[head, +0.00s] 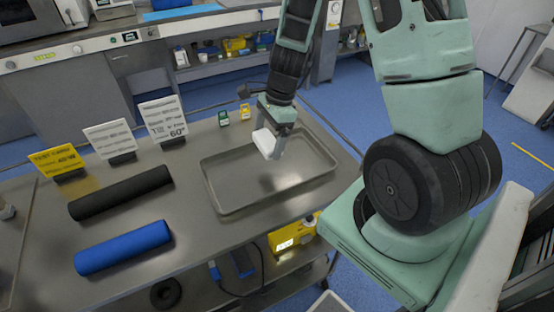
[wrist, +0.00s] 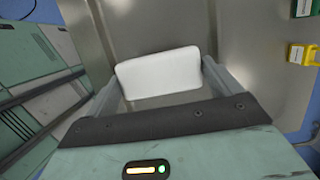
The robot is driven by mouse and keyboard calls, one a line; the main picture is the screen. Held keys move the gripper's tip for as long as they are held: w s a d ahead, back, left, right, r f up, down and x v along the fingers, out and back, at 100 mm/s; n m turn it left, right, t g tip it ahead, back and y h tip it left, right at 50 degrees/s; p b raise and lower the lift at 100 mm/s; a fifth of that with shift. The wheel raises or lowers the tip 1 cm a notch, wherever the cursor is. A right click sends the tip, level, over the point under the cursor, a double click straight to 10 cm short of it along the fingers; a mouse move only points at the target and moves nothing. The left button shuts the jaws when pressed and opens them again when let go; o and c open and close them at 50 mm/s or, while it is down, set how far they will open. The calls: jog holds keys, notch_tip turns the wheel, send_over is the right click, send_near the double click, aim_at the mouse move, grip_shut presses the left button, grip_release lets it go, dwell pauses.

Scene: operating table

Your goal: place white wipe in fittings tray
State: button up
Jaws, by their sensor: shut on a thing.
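The white wipe (head: 265,142) is a small white block with rounded edges. My gripper (head: 276,146) is shut on it and holds it above the fittings tray. In the wrist view the wipe (wrist: 158,72) sits between the two fingers of my gripper (wrist: 160,80). The fittings tray (head: 222,207) is a shallow grey metal tray with a raised rim on the right part of the table. Its visible floor looks empty.
A black roll (head: 120,192) and a blue roll (head: 122,247) lie on the steel table (head: 190,200) left of the tray. Sign cards, one yellow (head: 57,160) and two white, stand behind them. Small green (head: 223,118) and yellow (head: 245,112) items stand behind the tray.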

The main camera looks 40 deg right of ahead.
aim_at(266, 169)
notch_tip(266, 169, down, 8)
jog(key=shift+r+b, duration=0.1)
jog(key=shift+b, duration=0.2)
jog(key=shift+f, duration=0.25)
jog(key=o, duration=0.6)
jog(key=shift+r, duration=0.1)
jog(key=shift+r, duration=0.15)
